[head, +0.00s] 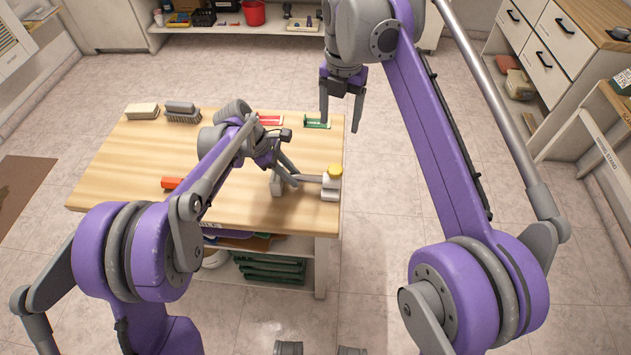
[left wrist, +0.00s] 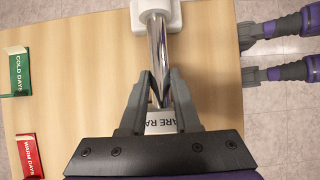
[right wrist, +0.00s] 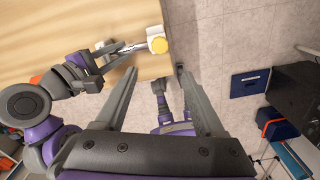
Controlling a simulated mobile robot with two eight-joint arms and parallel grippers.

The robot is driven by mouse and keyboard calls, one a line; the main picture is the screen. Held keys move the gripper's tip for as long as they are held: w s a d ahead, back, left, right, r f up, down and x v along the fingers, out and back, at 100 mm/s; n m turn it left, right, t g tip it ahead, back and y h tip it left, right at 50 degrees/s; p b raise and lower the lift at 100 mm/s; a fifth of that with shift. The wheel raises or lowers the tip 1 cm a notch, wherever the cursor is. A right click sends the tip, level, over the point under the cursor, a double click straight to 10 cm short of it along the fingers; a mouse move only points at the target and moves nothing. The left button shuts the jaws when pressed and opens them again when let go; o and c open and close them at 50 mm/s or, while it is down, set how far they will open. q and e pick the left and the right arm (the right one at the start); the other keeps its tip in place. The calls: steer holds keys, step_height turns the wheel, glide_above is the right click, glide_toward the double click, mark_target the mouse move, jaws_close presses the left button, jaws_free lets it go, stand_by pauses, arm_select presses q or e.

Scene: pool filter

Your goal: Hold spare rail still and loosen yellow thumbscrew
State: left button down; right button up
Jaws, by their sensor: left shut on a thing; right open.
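The spare rail is a shiny metal bar (left wrist: 157,48) with a white block (left wrist: 150,12) at its far end. The yellow thumbscrew (head: 335,169) sits on top of the white end block (head: 330,188). It also shows in the right wrist view (right wrist: 158,45). My right gripper (head: 341,112) is open and empty, above and behind the thumbscrew, off the table's right edge.
The wooden table (head: 120,165) carries a red object (head: 172,183), brushes (head: 182,111), a red stand (head: 270,120) and a green stand (head: 317,122) reading "COLD DAYS". Drawers (head: 545,45) stand at far right.

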steer(key=shift+r, duration=0.9)
arm_select(q)
steer(key=c, duration=0.6)
jaws_free()
steer(key=shift+o, duration=0.2)
steer(key=v, duration=1.2)
steer(key=shift+d+r, duration=0.1)
